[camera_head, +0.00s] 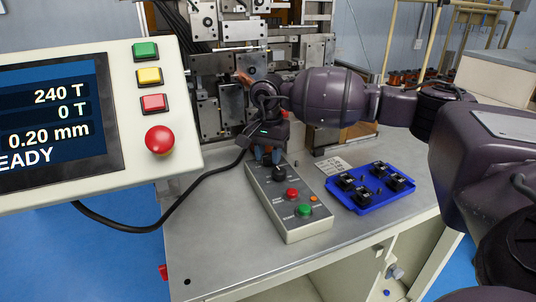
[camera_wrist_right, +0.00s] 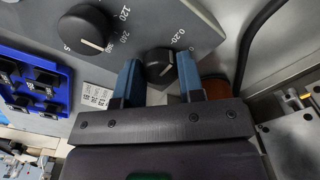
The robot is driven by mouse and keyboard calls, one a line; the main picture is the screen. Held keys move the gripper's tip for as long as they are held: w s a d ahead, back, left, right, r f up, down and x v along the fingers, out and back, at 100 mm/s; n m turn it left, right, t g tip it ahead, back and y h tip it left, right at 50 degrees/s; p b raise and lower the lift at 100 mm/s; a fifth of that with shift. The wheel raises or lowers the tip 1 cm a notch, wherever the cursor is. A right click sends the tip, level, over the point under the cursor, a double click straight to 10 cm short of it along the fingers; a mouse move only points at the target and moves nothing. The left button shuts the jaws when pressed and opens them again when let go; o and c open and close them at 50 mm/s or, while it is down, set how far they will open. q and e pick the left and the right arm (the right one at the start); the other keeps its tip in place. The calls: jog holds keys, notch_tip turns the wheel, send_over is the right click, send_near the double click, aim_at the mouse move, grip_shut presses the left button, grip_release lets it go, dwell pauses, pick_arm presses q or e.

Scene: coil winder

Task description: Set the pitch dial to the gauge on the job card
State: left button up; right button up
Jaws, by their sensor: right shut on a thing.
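My right gripper (camera_head: 268,157) reaches down to the far end of the grey control box (camera_head: 262,199). In the right wrist view its two blue fingers (camera_wrist_right: 160,82) are closed on the sides of the black pitch dial (camera_wrist_right: 158,62). A white mark shows on the dial, and "0.20" is printed beside it; other scale figures are partly cut off or hidden. The screen (camera_head: 55,115) reads 240 T, 0 T and 0.20 mm. A small white printed card (camera_head: 333,166) lies on the table, likely the job card; its text is too small to read. My left gripper is not in view.
A second black dial (camera_wrist_right: 85,30) with 120 and 240 marks sits beside the gripped one. Red (camera_head: 292,193) and green (camera_head: 304,210) buttons are on the box's near part. A blue tray (camera_head: 371,203) holding several black parts is to the right. The winder (camera_head: 226,75) stands behind.

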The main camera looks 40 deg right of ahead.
aim_at(268, 155)
jog(key=shift+r, duration=0.1)
jog(key=o, duration=0.8)
jog(key=shift+o, duration=0.6)
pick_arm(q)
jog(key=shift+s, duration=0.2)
pick_arm(e)
notch_tip(268, 155, up, 11)
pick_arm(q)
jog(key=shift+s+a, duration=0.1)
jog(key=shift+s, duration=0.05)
